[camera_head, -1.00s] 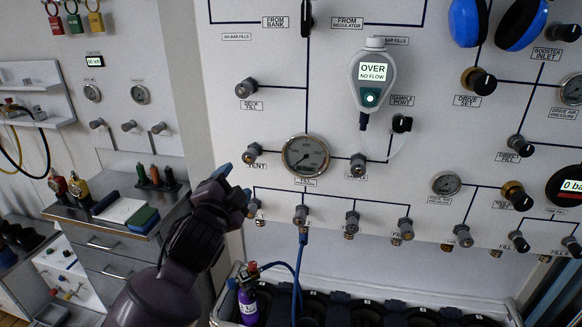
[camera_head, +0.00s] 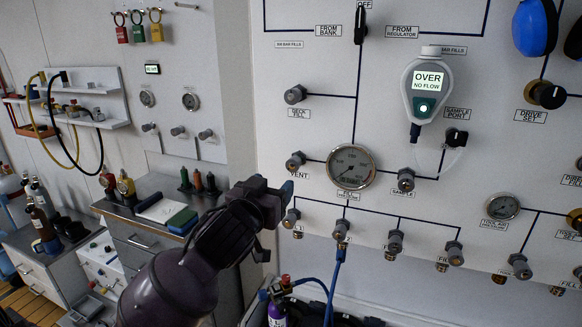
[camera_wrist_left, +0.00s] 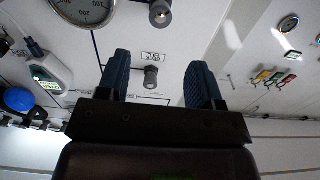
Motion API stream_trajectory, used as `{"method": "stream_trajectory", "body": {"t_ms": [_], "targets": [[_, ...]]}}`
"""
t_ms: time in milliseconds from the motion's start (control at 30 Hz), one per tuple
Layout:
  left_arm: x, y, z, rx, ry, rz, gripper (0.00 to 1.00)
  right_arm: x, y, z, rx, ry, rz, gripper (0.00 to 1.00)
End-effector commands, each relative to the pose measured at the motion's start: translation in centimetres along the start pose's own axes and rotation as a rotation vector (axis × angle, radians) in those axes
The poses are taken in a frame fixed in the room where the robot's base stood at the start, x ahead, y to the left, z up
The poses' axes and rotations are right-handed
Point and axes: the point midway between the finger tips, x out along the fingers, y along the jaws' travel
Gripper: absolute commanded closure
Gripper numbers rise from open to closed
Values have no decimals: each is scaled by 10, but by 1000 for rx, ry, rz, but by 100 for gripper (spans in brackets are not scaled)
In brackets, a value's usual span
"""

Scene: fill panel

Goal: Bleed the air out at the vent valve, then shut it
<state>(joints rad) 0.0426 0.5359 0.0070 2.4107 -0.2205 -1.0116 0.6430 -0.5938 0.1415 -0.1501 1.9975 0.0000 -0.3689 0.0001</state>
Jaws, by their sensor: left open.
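The vent valve (camera_head: 296,160) is a grey knob on the white panel, left of the round fill gauge (camera_head: 351,167). In the left wrist view, which is upside down, the gripper (camera_wrist_left: 160,65) has both blue fingers spread. The vent knob (camera_wrist_left: 160,13) shows at the top edge there, beyond the fingertips. The deck fill knob (camera_wrist_left: 151,78) appears between the fingers, farther back.
A row of fill valves (camera_head: 396,242) lies below the vent, with a blue hose (camera_head: 338,270) on one. A gas analyser (camera_head: 427,88) reading OVER, NO FLOW hangs upper right. A bench with bottles (camera_head: 197,181) stands left. A purple cylinder (camera_head: 277,315) is below.

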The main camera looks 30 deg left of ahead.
Motion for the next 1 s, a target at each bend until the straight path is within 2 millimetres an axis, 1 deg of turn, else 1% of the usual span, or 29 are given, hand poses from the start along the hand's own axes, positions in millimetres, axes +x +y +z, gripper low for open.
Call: {"method": "stream_trajectory", "body": {"t_ms": [133,233,433,600,700,833,1000], "targets": [[5,0,0,-24,-1,-1,40,-2,0,4,0,-8,1,2],[16,0,0,-22,0,-1,40,-4,1,7,1,-16,2,2],[49,0,-1,-20,0,-1,40,-6,2,11,0,-29,3,2],[77,0,-1,-20,1,-1,40,-6,2,8,0,-26,2,2],[90,0,0,-21,0,-1,40,-6,2,5,-1,-21,2,2],[102,0,0,-21,0,0,40,-5,2,-1,-2,-11,1,2],[108,0,0,-20,-1,-1,40,-3,1,-7,-2,0,0,2]]}}
